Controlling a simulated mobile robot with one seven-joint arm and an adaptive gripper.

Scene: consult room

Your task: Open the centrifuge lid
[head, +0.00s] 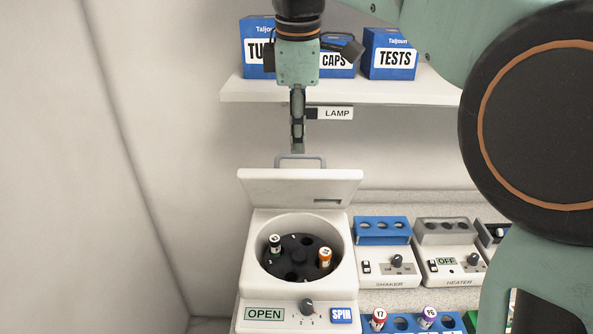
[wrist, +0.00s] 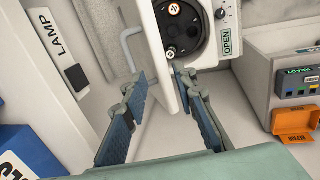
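The centrifuge (head: 298,250) stands on the counter with its lid (head: 300,189) swung up at the back of the bowl. Its panel display (head: 264,314) reads OPEN. The rotor (head: 297,257) is exposed and holds a green-marked tube (head: 275,243) and an orange tube (head: 325,258). The grey lid handle (head: 300,159) is behind the raised lid. My gripper (head: 297,150) points down just above the lid near the handle. In the wrist view my gripper (wrist: 160,80) is open, with its fingers on either side of the lid (wrist: 165,60); I cannot tell whether either touches it.
A shelf (head: 340,92) with blue boxes (head: 390,54) and a LAMP label (head: 330,113) is behind my gripper. The shaker (head: 385,268) and heater (head: 450,272) stand right of the centrifuge. A blue tube rack (head: 402,323) is in front of them.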

